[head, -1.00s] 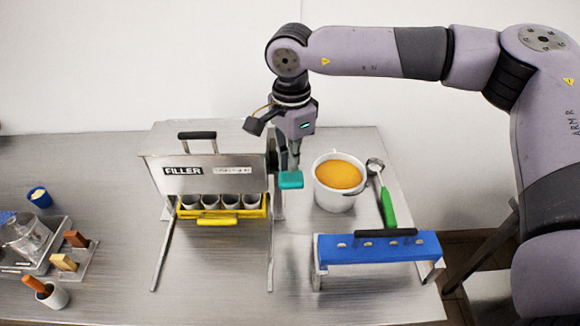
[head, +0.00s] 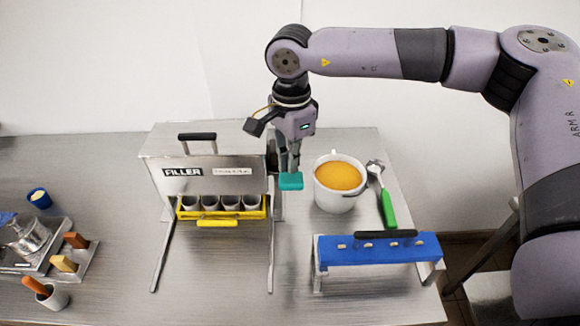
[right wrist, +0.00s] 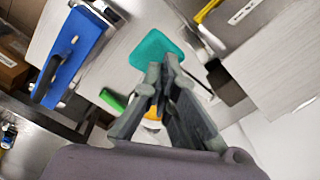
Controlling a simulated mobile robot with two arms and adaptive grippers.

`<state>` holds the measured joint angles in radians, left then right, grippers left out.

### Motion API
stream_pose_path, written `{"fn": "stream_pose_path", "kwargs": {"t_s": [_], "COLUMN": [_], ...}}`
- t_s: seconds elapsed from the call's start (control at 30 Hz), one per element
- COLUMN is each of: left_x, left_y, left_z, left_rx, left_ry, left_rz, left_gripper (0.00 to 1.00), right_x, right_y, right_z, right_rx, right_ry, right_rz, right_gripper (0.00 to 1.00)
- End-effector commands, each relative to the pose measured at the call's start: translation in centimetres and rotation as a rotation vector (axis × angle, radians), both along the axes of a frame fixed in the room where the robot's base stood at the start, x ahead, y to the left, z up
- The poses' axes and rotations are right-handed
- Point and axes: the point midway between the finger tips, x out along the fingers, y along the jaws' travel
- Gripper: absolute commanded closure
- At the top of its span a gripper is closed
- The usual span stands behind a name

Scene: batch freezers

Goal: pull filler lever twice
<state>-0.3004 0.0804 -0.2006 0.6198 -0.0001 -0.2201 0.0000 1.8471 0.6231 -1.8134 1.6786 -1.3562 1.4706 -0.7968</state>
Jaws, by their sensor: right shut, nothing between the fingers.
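The filler (head: 215,172) is a metal box on legs, marked FILLER, standing on the steel table. Its lever ends in a teal handle (head: 291,181) on the machine's right side. My right gripper (head: 290,168) points down directly above the teal handle, its fingers shut with nothing between them. In the right wrist view, the shut fingertips (right wrist: 161,74) are right at the edge of the teal handle (right wrist: 157,47); I cannot tell whether they touch it. My left gripper is not in view.
A yellow carrier (head: 221,213) with several cups sits under the filler. Small containers (head: 52,297) stand at the left. The front middle is clear.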

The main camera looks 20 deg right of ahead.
Motion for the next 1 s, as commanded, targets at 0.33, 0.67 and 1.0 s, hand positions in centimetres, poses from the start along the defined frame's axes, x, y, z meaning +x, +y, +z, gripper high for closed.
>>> {"fn": "stream_pose_path", "kwargs": {"t_s": [0.33,0.67,1.0], "left_x": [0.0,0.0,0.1], "left_y": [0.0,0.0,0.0], "left_z": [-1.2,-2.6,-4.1], "left_rx": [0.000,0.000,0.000], "left_ry": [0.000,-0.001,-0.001], "left_rz": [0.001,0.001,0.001], "left_gripper": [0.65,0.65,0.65], "right_x": [0.0,0.0,0.0], "right_y": [0.0,0.0,0.0], "right_z": [-1.4,-3.0,-4.8], "right_rx": [0.001,0.000,0.000], "right_ry": [0.001,0.001,0.001], "right_rz": [0.000,0.000,0.000], "right_gripper": [1.00,1.00,1.00]}}
